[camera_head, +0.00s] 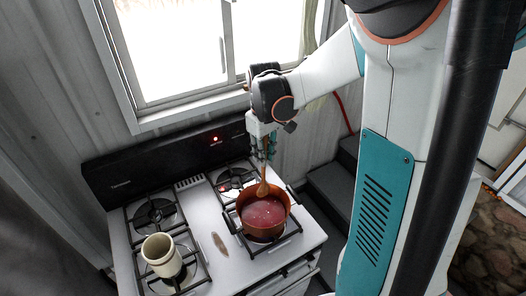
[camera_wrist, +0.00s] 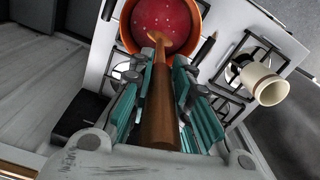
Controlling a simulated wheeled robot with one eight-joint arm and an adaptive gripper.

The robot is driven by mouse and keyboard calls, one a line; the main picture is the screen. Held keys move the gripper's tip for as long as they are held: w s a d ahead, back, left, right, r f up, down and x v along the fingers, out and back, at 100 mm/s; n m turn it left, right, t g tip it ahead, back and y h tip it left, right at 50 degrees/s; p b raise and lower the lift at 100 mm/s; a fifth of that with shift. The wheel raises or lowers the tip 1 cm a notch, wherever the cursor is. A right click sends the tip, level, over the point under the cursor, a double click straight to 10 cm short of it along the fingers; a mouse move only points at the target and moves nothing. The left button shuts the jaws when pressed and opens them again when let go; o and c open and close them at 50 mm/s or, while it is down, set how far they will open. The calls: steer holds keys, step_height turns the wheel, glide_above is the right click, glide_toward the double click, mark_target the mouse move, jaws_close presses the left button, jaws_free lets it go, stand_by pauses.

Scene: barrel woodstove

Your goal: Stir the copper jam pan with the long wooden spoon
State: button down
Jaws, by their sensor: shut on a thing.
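The copper jam pan (camera_head: 262,232) stands on the front right burner of the white stove and holds red jam (camera_head: 263,211). It also shows at the top of the wrist view (camera_wrist: 127,30). My gripper (camera_head: 265,148) is above the back of the pan, shut on the handle of the long wooden spoon (camera_head: 263,188). In the wrist view the handle (camera_wrist: 160,105) runs between the teal fingers toward the pan. The spoon points down, and its bowl end is over the jam near the pan's back edge. I cannot tell whether it touches the jam.
A cream mug-like pot (camera_head: 160,256) stands on the front left burner. The black stove backboard (camera_head: 150,165) and window (camera_head: 175,50) are behind. A red light glows on the backboard.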

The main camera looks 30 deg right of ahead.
mark_target(263, 185)
steer(key=shift+f+b, duration=5.1)
steer(key=shift+f, duration=1.55)
